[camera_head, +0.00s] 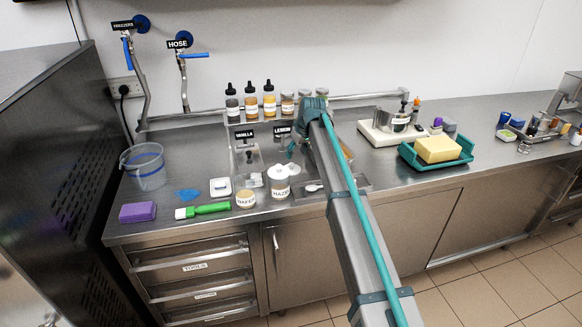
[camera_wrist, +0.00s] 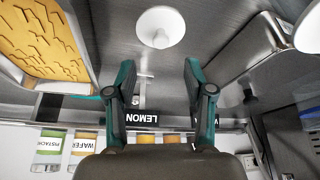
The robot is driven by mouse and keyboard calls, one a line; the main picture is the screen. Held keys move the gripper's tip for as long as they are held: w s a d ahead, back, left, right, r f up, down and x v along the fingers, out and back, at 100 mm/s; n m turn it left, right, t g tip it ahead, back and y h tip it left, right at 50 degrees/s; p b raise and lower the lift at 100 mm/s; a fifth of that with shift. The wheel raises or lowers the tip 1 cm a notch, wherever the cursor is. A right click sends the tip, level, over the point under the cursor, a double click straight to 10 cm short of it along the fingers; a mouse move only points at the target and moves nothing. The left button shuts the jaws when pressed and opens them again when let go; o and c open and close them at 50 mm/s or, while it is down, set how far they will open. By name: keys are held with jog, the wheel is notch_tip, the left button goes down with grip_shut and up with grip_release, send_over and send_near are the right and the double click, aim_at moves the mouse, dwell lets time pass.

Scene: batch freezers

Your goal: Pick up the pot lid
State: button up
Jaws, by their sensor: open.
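A round white lid with a small knob (camera_wrist: 160,22) shows at the top of the wrist view, just beyond my fingertips. In the head view my gripper (camera_head: 292,148) is above the counter, behind and a little right of the lid. My own arm hides part of the counter there.
A label reading LEMON (camera_wrist: 142,118) is close below my fingers in the wrist view. A teal tray (camera_head: 465,157) holds a yellow block (camera_head: 437,149) at right.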

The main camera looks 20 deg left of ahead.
aim_at(292, 164)
jog(key=p+x, duration=0.3)
jog(key=x, duration=0.5)
jog(key=shift+s, duration=0.1)
jog(key=c, duration=0.9)
